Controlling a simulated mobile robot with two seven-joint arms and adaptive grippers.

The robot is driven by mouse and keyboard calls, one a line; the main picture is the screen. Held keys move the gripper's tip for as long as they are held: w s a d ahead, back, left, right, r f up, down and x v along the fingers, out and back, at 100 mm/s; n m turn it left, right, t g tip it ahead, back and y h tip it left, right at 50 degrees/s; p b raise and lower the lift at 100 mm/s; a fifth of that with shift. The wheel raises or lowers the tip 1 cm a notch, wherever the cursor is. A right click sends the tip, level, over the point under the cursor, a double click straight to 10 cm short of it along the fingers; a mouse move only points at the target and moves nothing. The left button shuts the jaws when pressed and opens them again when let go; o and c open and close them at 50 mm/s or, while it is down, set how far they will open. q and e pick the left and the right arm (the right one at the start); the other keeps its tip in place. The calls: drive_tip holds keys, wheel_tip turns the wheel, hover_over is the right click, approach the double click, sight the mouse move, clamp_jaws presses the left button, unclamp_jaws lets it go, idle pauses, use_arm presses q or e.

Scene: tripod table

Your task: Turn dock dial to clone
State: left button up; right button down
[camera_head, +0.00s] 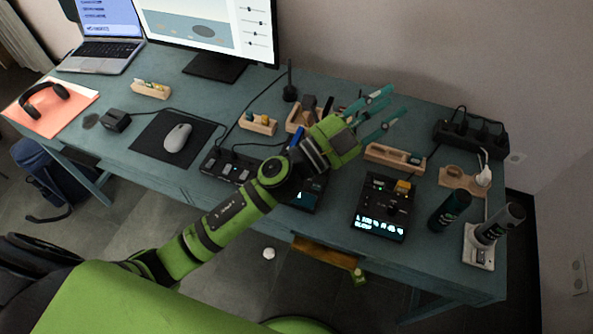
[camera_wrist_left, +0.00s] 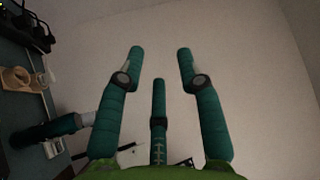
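A black dock (camera_head: 384,207) with lit blue-white text along its front edge stands on the right half of the blue table. A dark round knob (camera_head: 393,209) shows on its top, too small to read its setting. A second black device with a small lit display (camera_head: 303,198) is to its left, partly hidden by my left arm. My left gripper (camera_head: 378,112) is above the table's back part, behind the dock and apart from it. Its three fingers are spread and empty, and the left wrist view shows them open (camera_wrist_left: 160,80) against the wall. My right gripper is not visible.
A mouse (camera_head: 177,137), monitor and laptop occupy the left side.

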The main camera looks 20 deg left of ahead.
use_arm(q)
drive_tip(key=s+d+m+g+h, duration=0.35)
drive_tip(key=d+m+g, duration=0.2)
drive_tip(key=m, duration=0.25)
drive_tip(key=s+d+f+m+g+y, duration=0.2)
drive_tip(key=s+f+m+g+y, duration=0.3)
drive_tip(key=f+m+g, duration=0.55)
drive_tip(key=w+a+f+y, duration=0.2)
drive_tip(key=a+y, duration=0.2)
drive_tip(key=a, duration=0.3)
drive_tip(key=w+a+f+m+y, duration=0.1)
drive_tip(key=w+a+f+y, duration=0.1)
drive_tip(key=a+y, duration=0.3)
drive_tip(key=w+a+f+m+y, duration=0.1)
drive_tip(key=a+y, duration=0.3)
drive_tip(key=a, duration=0.6)
drive_tip(key=shift+w+a+f, duration=0.15)
drive_tip(key=shift+w+f, duration=0.6)
drive_tip(key=shift+f, duration=0.1)
drive_tip(key=shift+a+f+y, duration=0.15)
drive_tip(key=shift+f+y, duration=0.1)
wheel_tip(320, 180, down, 5)
drive_tip(key=shift+r+p, duration=0.1)
drive_tip(key=shift+p, duration=0.55)
drive_tip(key=shift+f, duration=0.85)
clamp_jaws()
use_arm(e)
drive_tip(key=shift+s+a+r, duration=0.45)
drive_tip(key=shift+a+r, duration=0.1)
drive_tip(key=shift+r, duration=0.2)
